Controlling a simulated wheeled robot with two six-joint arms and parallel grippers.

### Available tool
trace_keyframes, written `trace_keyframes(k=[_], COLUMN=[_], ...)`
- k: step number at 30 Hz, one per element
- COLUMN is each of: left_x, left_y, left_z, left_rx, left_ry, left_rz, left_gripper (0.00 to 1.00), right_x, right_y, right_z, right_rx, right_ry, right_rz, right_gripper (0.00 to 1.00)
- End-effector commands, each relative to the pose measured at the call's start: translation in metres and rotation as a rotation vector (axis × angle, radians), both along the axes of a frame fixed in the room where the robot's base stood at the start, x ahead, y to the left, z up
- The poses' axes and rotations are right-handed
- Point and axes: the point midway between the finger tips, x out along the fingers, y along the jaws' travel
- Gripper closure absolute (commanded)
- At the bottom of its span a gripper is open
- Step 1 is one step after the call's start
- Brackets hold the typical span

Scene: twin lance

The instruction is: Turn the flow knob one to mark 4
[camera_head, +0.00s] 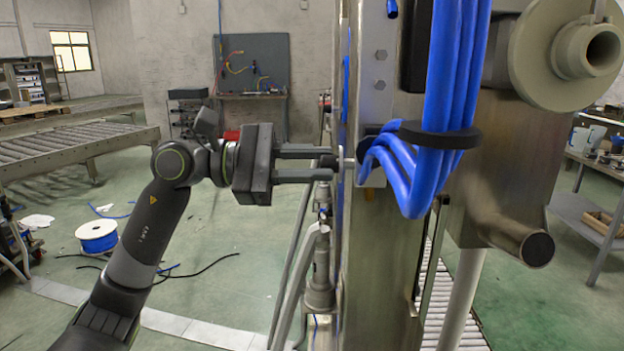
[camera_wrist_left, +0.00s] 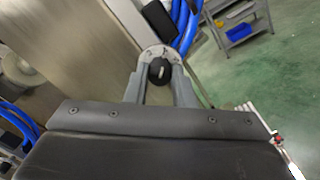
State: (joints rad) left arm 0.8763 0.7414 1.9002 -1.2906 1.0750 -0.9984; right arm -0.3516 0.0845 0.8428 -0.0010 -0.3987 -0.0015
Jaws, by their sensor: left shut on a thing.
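The flow knob is a small black knob (camera_wrist_left: 158,74) with a pale pointer line, in front of a round grey dial plate (camera_wrist_left: 153,52) in the left wrist view. The dial's marks are too small to read, so I cannot tell which one the pointer is at. My left gripper (camera_head: 326,164) reaches in from the left in the head view, with its two fingers level, one above the other. Its fingertips are closed on the knob, at the left side of the metal column. The fingers partly hide the knob. My right gripper is in neither view.
Thick blue hoses (camera_head: 447,100) hang from the metal column (camera_head: 376,262) just right of the knob. A grey flanged pipe (camera_head: 540,52) and a pipe stub (camera_head: 536,248) stick out farther right.

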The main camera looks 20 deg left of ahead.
Motion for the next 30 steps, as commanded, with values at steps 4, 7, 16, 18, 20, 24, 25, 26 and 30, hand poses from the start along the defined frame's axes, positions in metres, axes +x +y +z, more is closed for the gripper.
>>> trace_keyframes(k=[4,7,16,18,20,24,25,26,30], left_x=[0.0000,0.0001,0.0001,0.0001,0.0001,0.0001,0.0001,0.0001,0.0000], left_y=[0.0001,0.0001,0.0002,0.0002,0.0002,0.0001,0.0001,0.0001,0.0001], left_z=[-0.0007,-0.0002,0.0001,0.0001,0.0001,0.0000,0.0000,0.0000,-0.0001], left_rx=[0.007,0.008,0.008,0.008,0.008,0.007,0.007,0.007,0.007], left_ry=[-0.019,-0.023,-0.023,-0.023,-0.023,-0.022,-0.022,-0.022,-0.022], left_rz=[0.000,0.000,0.001,0.001,0.001,0.001,0.001,0.001,0.001], left_gripper=[1.00,1.00,1.00,0.71,0.63,0.56,0.56,0.56,0.56], right_x=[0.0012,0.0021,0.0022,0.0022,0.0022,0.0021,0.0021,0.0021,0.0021], right_y=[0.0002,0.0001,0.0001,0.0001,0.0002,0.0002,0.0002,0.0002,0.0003], right_z=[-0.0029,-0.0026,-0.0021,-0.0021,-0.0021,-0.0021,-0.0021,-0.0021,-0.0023], right_rx=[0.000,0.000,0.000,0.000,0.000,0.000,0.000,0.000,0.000], right_ry=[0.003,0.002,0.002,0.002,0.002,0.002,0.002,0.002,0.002], right_rz=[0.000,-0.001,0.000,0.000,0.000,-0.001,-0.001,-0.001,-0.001], right_gripper=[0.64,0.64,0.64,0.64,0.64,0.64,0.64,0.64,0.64])
